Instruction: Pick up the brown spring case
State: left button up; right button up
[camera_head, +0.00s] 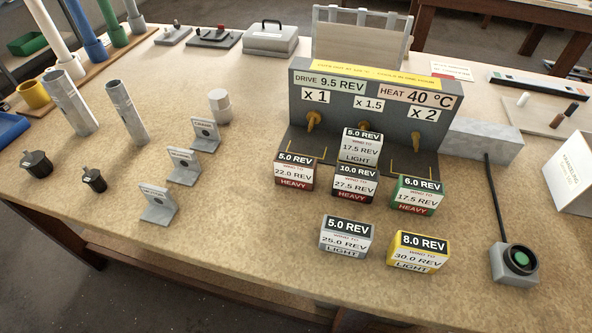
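Several small box-shaped spring cases with printed labels stand on the bench in front of the dark drive unit. The dark reddish-brown one, which best fits the brown spring case (294,171), reads 5.0 REV, 22.0 REV, HEAVY and is at the left of the group. Right of it is a very dark case (355,186) reading 10.0 REV, 27.5 REV, HEAVY; its body colour is hard to tell. A greyish case (360,147) reading 17.5 REV, LIGHT stands behind. A green case (413,195), a grey case (345,237) and a yellow case (418,252) are also there. Neither gripper is in view.
The drive unit (375,100) has pegs and stands behind the cases. Small grey label stands (160,204), metal tubes (126,112) and black motors (94,180) are left. The bench (250,235) is clear at front left.

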aim_at(294, 170)
jog(key=z, duration=0.45)
jog(key=k, duration=0.65)
jog(key=z, duration=0.5)
